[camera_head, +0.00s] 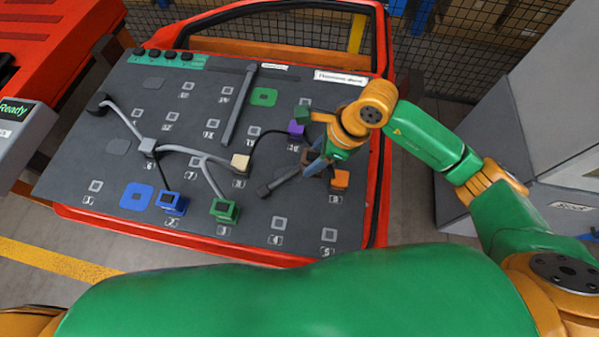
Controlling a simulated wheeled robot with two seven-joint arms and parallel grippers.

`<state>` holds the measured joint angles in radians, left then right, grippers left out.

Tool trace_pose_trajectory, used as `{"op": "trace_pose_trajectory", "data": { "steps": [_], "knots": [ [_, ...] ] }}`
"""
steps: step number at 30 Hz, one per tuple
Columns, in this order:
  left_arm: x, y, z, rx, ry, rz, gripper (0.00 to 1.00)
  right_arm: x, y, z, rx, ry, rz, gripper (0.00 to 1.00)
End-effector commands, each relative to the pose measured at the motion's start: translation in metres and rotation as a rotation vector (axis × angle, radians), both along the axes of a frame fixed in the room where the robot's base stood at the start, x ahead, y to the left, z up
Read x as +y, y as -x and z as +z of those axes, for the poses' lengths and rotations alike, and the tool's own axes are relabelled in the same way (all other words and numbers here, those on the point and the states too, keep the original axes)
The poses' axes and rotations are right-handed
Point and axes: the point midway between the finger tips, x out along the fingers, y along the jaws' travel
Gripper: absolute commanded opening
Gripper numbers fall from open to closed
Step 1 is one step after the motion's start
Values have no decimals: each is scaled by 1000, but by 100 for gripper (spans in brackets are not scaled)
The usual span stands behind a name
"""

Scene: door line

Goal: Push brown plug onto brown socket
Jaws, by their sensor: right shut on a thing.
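My right gripper (317,166) reaches down over the right part of the dark panel (190,232). Its fingers are shut on the brown plug (307,157), a small dark brown block partly covered by the fingers. The plug is at or close above the panel surface; I cannot tell whether it touches. My left gripper is not in view.
A grey cable end (264,190) lies to the left. Blue (171,203) and green (224,210) blocks stand near the front edge. The red door frame (381,150) borders the panel.

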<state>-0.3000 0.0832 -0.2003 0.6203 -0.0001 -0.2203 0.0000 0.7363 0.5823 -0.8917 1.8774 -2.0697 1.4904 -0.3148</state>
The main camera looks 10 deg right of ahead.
Motion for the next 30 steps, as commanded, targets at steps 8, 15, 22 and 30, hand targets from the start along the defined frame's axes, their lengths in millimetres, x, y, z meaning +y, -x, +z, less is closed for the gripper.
{"op": "trace_pose_trajectory", "data": {
  "steps": [8, 15, 22, 30],
  "knots": [
    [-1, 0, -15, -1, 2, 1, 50, -38, -41, -3, -1, 0, -5, 0],
    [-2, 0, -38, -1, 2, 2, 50, -69, -75, -7, -2, -1, -4, 0],
    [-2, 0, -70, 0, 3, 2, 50, -100, -108, -6, -4, -2, -2, 0],
    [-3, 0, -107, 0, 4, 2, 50, -102, -108, -50, 0, -2, 2, 0]
  ]
}}
